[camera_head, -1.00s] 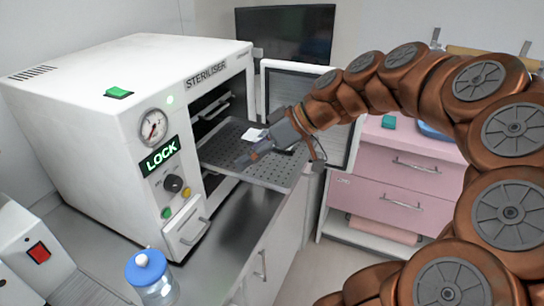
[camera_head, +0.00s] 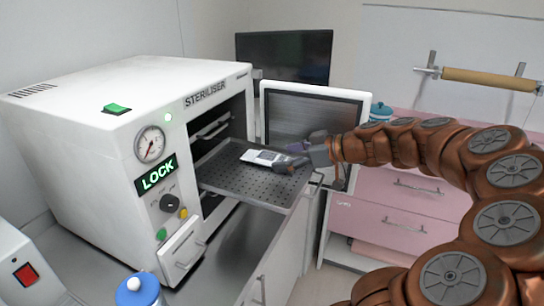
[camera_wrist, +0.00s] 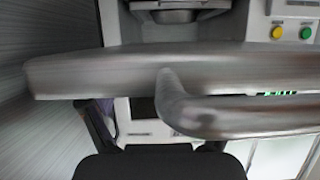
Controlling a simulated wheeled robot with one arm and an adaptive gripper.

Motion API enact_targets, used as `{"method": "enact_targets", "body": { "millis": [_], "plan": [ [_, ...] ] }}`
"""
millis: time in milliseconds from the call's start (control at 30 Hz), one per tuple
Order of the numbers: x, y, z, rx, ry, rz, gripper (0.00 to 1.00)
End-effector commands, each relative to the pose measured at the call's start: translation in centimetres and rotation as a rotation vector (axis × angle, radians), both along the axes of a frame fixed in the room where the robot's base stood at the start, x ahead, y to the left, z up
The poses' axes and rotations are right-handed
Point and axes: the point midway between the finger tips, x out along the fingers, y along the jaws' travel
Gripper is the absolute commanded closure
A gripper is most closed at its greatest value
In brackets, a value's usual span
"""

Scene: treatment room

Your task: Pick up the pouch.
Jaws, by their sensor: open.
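The pouch (camera_head: 261,157) is a flat white packet with dark markings. It lies on the perforated metal tray (camera_head: 238,181), which sticks out of the open steriliser (camera_head: 95,135). My gripper (camera_head: 293,159) is open at the tray's right side, with its fingers toward the pouch's right end. I cannot tell whether a finger touches the pouch. In the wrist view a blurred metal bar crosses in front of the fingers and hides much of what lies beyond. I cannot make out the pouch there.
The steriliser's open door (camera_head: 315,112) stands behind my gripper. A pink drawer cabinet (camera_head: 390,205) is at the right, and a dark screen (camera_head: 284,58) is at the back. A blue-lidded jar (camera_head: 138,290) stands at the front. The grey counter (camera_head: 225,243) has clear room below the tray.

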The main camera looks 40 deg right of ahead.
Motion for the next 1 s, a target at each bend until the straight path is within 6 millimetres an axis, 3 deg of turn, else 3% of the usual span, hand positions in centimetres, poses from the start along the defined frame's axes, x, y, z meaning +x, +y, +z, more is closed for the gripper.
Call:
{"method": "enact_targets", "body": {
  "millis": [200,467,1000],
  "plan": [
    [1.6,1.1,-0.7,0.001,-0.001,0.001,0.10],
    [1.8,1.1,-0.8,0.000,-0.001,-0.001,0.10],
    [1.8,1.1,-0.8,0.000,0.000,0.000,0.67]
  ]
}}
